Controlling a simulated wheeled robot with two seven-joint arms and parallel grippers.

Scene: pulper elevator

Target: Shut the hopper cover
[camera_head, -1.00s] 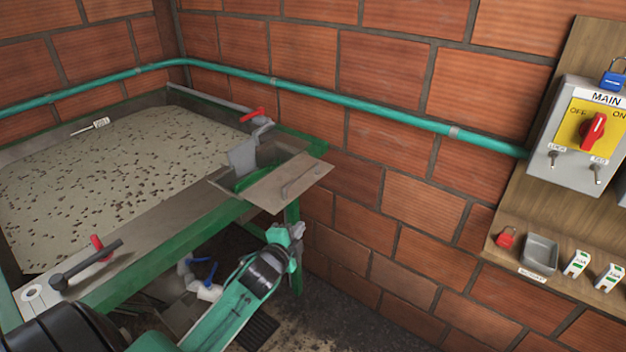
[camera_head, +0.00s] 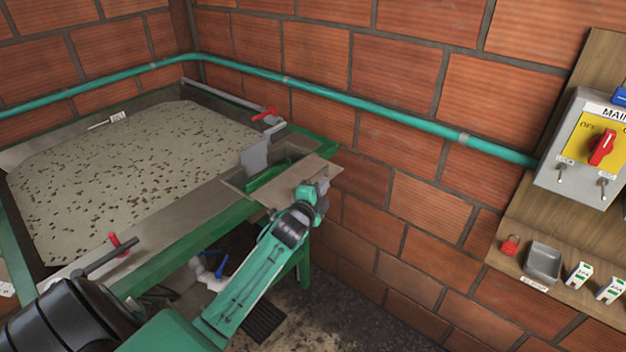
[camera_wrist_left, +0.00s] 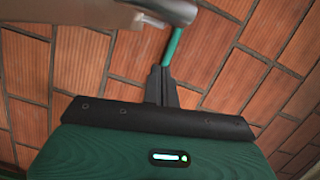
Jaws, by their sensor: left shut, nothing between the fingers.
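The hopper cover (camera_head: 285,182), a flat tan-grey plate, lies folded outward beside the open green-edged hopper mouth (camera_head: 266,176) at the table's right corner. My left gripper (camera_head: 318,187) is shut and empty at the cover's outer edge, hiding the handle in the head view. In the left wrist view, the closed fingers (camera_wrist_left: 161,88) point toward a blurred grey metal bar (camera_wrist_left: 168,10), likely the cover's handle. A flat brownish surface (camera_wrist_left: 70,12) shows beside it. I cannot tell whether the fingers touch the cover. My right gripper is not in view.
A large tank (camera_head: 130,170) of speckled pale material fills the left. A red-handled lever (camera_head: 264,114) and grey plate (camera_head: 256,155) stand behind the hopper mouth. A teal pipe (camera_head: 370,102) runs along the brick wall. A switch panel (camera_head: 590,150) is at right.

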